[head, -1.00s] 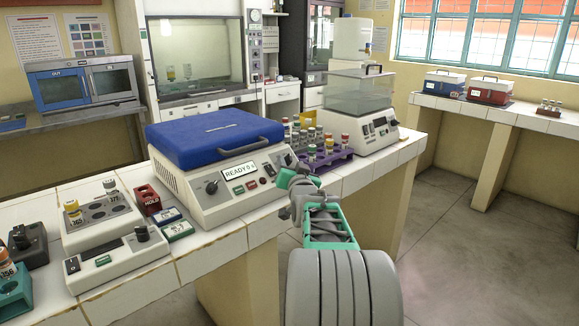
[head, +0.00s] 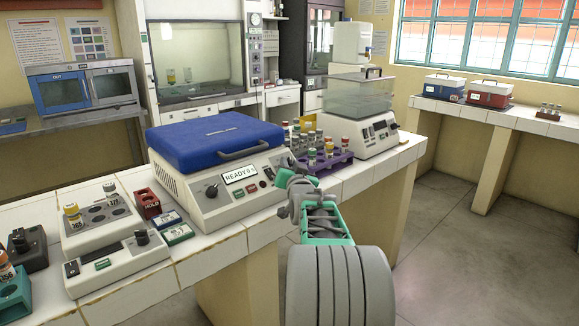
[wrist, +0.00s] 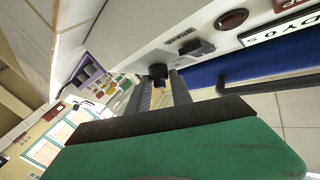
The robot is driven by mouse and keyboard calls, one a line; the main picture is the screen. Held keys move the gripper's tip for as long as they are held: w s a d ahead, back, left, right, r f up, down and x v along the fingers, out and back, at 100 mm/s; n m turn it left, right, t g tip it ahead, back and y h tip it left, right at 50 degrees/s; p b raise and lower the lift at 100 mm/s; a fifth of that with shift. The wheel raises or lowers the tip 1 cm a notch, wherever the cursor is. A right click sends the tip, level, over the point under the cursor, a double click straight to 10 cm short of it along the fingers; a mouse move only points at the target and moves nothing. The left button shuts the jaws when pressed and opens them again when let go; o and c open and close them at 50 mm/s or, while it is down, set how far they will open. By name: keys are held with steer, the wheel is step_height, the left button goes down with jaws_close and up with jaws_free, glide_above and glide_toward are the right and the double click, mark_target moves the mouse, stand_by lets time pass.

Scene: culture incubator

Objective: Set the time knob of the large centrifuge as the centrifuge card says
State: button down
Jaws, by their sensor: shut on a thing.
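The large centrifuge (head: 200,195) stands on the white-tiled bench with its blue lid (head: 215,138) down. Its display (head: 240,174) reads "READY 0 s". My gripper (wrist: 160,82) is shut on another black knob (wrist: 158,70) at the panel's right end, one finger on each side. In the head view my wrist hides this knob, and its label and setting cannot be read. A red button (wrist: 232,19) and a black switch (wrist: 193,48) lie beside it.
Small green and blue boxes or cards (head: 178,234) lie left of the centrifuge, their text too small to read. A purple rack (head: 335,163) with capped tubes stands close to its right. A smaller device (head: 115,255) is at front left.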

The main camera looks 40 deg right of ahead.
steer(key=shift+f+b, duration=0.15)
steer(key=shift+b, duration=0.15)
steer(key=n+b, duration=0.1)
steer(key=n+t+y+b, duration=0.1)
steer(key=b, duration=0.1)
steer(key=y+b, duration=0.1)
steer(key=shift+s+d+f+n+t+b, duration=0.15)
steer(key=shift+d+f+n+t+b, duration=0.15)
steer(key=shift+f+n+t, duration=0.1)
steer(key=n+t+y+b, duration=0.1)
steer(key=n+b, duration=0.1)
steer(key=shift+d+y+b, duration=0.15)
steer(key=shift+y+b, duration=0.15)
steer(key=shift+b, duration=0.05)
steer(key=n+y+b, duration=0.1)
steer(key=n+y, duration=0.1)
steer(key=shift+d+r+n+t+y, duration=0.1)
steer(key=shift+n+t+y, duration=0.2)
steer(key=shift+n+t, duration=0.1)
steer(key=n+y, duration=0.3)
steer(key=shift+d+r, duration=0.15)
steer(key=shift+r, duration=0.15)
steer(key=shift+n+y+p, duration=1.05)
steer(key=shift+n+y, duration=0.45)
steer(key=shift+n, duration=0.3)
